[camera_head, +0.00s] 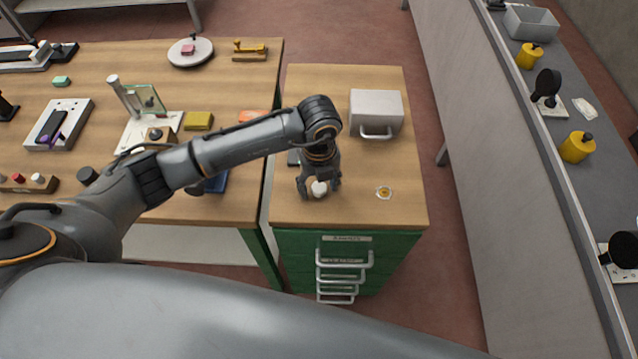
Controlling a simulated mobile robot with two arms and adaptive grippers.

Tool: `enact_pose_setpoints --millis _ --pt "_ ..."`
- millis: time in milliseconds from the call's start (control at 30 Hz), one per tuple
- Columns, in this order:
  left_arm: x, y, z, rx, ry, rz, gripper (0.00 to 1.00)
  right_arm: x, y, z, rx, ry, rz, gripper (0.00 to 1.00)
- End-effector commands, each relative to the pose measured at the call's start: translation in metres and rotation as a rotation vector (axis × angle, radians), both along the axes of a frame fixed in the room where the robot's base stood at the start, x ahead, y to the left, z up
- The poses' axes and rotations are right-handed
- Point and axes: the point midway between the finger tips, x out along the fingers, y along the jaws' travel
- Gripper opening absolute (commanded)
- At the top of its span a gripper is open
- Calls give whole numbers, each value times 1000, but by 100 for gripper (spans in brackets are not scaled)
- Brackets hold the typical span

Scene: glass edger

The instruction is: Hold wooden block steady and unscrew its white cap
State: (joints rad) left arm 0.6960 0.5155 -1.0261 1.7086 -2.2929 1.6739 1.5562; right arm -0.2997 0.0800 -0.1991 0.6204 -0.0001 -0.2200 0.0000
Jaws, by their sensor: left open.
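A brown wooden block (18,186) lies at the left edge of the left table, partly cut off by the picture edge. A white cap (38,178) and a red cap (18,178) stand on it. My left gripper (319,191) is far to the right of the block, pointing down over the top of the green drawer cabinet. It is open, with a small round white object (319,188) between its fingertips. I cannot tell whether the fingers touch that object. My right gripper is not in view.
A green-framed glass stand (146,100) and yellow block (198,121) are on the left table. A grey bench (595,190) runs along the right.

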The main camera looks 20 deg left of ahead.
Motion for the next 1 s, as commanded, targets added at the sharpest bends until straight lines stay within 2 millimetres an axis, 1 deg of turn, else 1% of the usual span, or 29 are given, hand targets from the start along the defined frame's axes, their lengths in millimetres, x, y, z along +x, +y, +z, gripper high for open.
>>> enact_pose_setpoints --millis 167,300,400,533,700,1000 --pt "2 -1 29 -3 -8 -2 56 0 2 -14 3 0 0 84" --pt "3 0 61 -2 -9 -2 56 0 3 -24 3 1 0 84" --pt "2 0 81 -3 -8 -1 56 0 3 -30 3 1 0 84" --pt "2 -1 102 -3 -7 -1 56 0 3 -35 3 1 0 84" --pt "1 0 116 -1 -3 0 56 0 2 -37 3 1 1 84" --pt "1 0 118 -1 -2 0 56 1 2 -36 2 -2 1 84"
